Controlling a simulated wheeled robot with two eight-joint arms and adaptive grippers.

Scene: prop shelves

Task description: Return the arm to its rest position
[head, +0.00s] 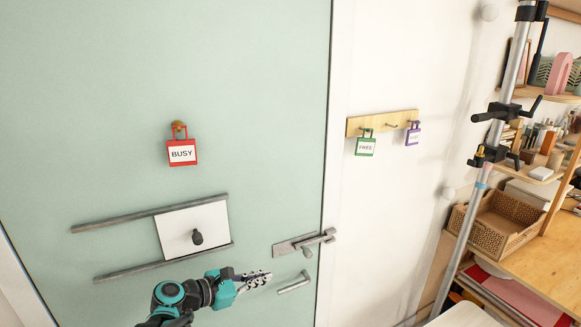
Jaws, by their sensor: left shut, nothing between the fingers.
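My left gripper (256,280) is at the lower middle of the head view, in front of the pale green door (260,110). Its fingers are together, with nothing between them, and point right. The arm comes in from the bottom edge. A red BUSY sign (182,152) hangs on a round knob at the door's upper left, apart from the gripper. A green FREE sign (366,144) and a purple sign (413,135) hang from a wooden peg rail (382,122) on the white wall. My right gripper is not in view.
A door lever (318,238) and a bar handle (294,283) are close to the right of the gripper. A white panel (192,230) with a dark knob sits between two rails. A metal pole (480,170) and shelves with a wicker basket (497,236) stand at right.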

